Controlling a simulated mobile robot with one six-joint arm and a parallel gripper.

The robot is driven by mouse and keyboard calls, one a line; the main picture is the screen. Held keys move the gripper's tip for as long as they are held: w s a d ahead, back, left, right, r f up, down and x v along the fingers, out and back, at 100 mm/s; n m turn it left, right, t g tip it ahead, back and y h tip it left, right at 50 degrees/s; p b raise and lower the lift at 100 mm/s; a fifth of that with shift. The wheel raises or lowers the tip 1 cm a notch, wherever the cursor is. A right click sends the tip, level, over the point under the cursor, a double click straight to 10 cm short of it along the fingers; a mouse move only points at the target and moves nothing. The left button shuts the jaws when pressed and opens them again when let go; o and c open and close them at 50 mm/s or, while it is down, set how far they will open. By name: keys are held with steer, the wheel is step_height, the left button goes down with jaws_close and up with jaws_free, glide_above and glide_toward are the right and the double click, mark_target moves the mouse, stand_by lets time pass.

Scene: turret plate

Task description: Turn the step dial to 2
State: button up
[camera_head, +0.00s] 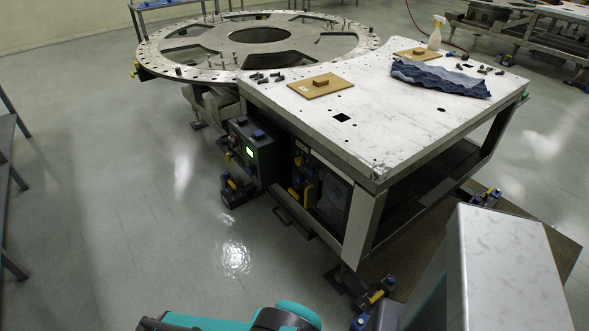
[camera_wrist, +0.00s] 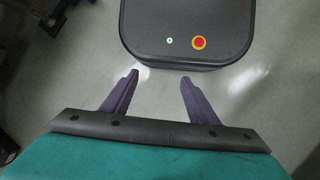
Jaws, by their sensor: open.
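A dark control box (camera_head: 256,150) with a small lit green screen is mounted on the near left side of the white-topped workbench. The step dial cannot be made out at this size; a blue part (camera_head: 258,134) shows on top of the box. In the wrist view my gripper (camera_wrist: 157,78) is open, with two dark fingers apart and nothing between them. It points down over the grey floor and my own dark base. In the head view only part of my teal arm shows at the bottom edge, far from the control box.
The workbench (camera_head: 420,125) holds wooden boards (camera_head: 320,86), a blue cloth (camera_head: 440,78), a spray bottle (camera_head: 436,34) and small metal parts. A large round turret plate (camera_head: 210,75) stands behind it. Blue-yellow feet (camera_head: 236,188) stick out low. Floor to the left is clear.

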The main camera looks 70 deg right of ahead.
steer(key=w+d+f+m+h+b, duration=0.2)
steer(key=w+d+b, duration=0.3)
steer(key=d, duration=0.5)
steer(key=w+d+f+m+t+h+b, duration=0.1)
steer(key=w+d+f+h+b, duration=0.1)
steer(key=w+d+b, duration=0.6)
steer(key=w+d+f+m+h+b, duration=0.1)
steer(key=w+d+m+h+b, duration=0.15)
steer(key=d, duration=0.95)
steer(key=w+d+r+m+h+b, duration=0.15)
steer(key=d+b, duration=0.25)
steer(key=d, duration=0.5)
steer(key=w+d+r+m+h+b, duration=0.1)
steer(key=d+r+b, duration=0.1)
steer(key=d+b, duration=0.45)
steer(key=s+d+r+m+g+h+b, duration=0.1)
steer(key=s+d+r+m+g+b, duration=0.1)
steer(key=d+r, duration=0.4)
steer(key=s+d+r+m+g+h+b, duration=0.2)
steer(key=s+d+r+b, duration=0.3)
steer(key=d, duration=0.8)
steer(key=s+d+r+m+g+h+b, duration=0.1)
steer(key=s+d+r+m+h+b, duration=0.1)
steer(key=d+r+b, duration=0.4)
steer(key=s+d+r, duration=0.1)
steer(key=d, duration=0.3)
steer(key=shift+s+m+g, duration=0.25)
steer(key=shift+m+g, duration=0.05)
steer(key=shift+g, duration=0.1)
